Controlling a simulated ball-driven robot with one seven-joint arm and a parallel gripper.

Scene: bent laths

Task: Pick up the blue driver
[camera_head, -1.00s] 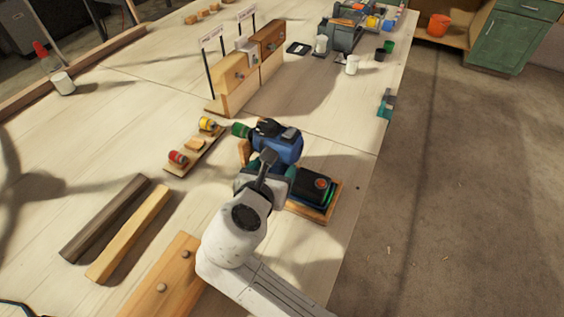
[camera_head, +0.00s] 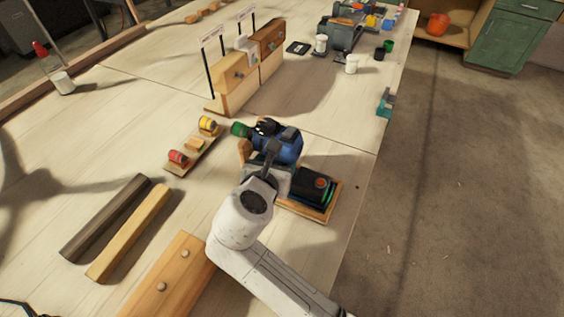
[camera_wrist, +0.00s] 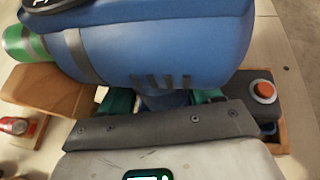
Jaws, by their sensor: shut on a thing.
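The blue driver (camera_head: 286,147) is a bulky blue power tool with a green front end (camera_head: 240,129) pointing left. It sits over a wooden holder (camera_head: 318,214) with a black block and orange button (camera_head: 320,183) at its right. My gripper (camera_head: 272,168) is at the driver, its jaws shut on it just below the body. In the wrist view the driver's blue body (camera_wrist: 160,45) fills the upper part, and teal-green fingers (camera_wrist: 118,102) show on either side of the blue grip. Whether the driver is clear of the holder cannot be told. The fingertips are mostly hidden.
A small board with red (camera_head: 178,157) and yellow (camera_head: 207,124) rolls lies left of the driver. Two wooden bars (camera_head: 128,232) lie at the lower left. Wooden blocks with signs (camera_head: 235,82) stand behind. The table's right edge is close to the holder.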

